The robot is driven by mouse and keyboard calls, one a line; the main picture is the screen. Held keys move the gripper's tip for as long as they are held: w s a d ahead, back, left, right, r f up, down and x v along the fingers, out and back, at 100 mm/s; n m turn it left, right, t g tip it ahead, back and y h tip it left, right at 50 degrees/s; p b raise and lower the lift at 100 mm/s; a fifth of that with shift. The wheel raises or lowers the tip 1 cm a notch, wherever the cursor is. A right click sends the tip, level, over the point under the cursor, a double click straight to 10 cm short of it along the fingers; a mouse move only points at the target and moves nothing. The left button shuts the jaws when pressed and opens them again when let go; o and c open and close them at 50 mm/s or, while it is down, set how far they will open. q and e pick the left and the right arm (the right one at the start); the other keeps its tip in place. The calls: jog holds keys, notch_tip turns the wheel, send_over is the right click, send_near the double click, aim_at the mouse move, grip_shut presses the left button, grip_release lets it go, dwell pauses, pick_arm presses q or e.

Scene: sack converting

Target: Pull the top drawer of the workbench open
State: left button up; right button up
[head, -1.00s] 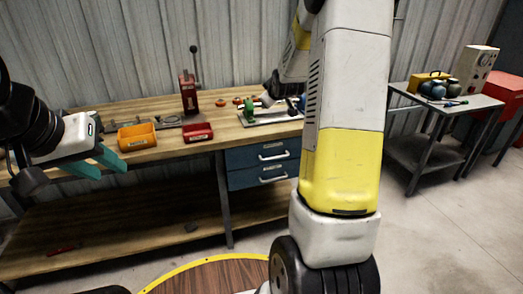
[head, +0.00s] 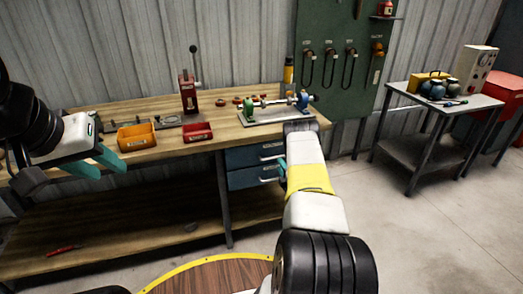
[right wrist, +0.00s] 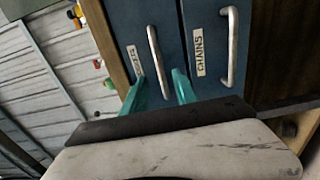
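The workbench (head: 150,105) has two blue drawers under its right end, both looking shut. The top drawer (head: 240,158) has a pale bar handle (head: 270,157); in the right wrist view this handle (right wrist: 153,50) is the left one. My right gripper (right wrist: 160,92) is open at the drawer fronts, one teal finger on each side of the top handle's near end. In the head view my right arm partly hides this gripper (head: 282,167). My left gripper (head: 100,164) is open and empty, in front of the bench's left part.
The lower drawer (right wrist: 210,45) is labelled CHAINS and has its own handle (right wrist: 233,45). An orange bin (head: 137,140), a red bin (head: 198,134) and a red press (head: 188,95) stand on the bench. A side table (head: 440,105) stands right, with clear floor before it.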

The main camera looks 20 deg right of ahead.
aim_at(275, 157)
jog(key=w, duration=0.7)
jog(key=shift+w, duration=0.35)
jog(key=shift+c, duration=0.2)
grip_shut()
jog(key=shift+f, duration=0.1)
dwell(0.8)
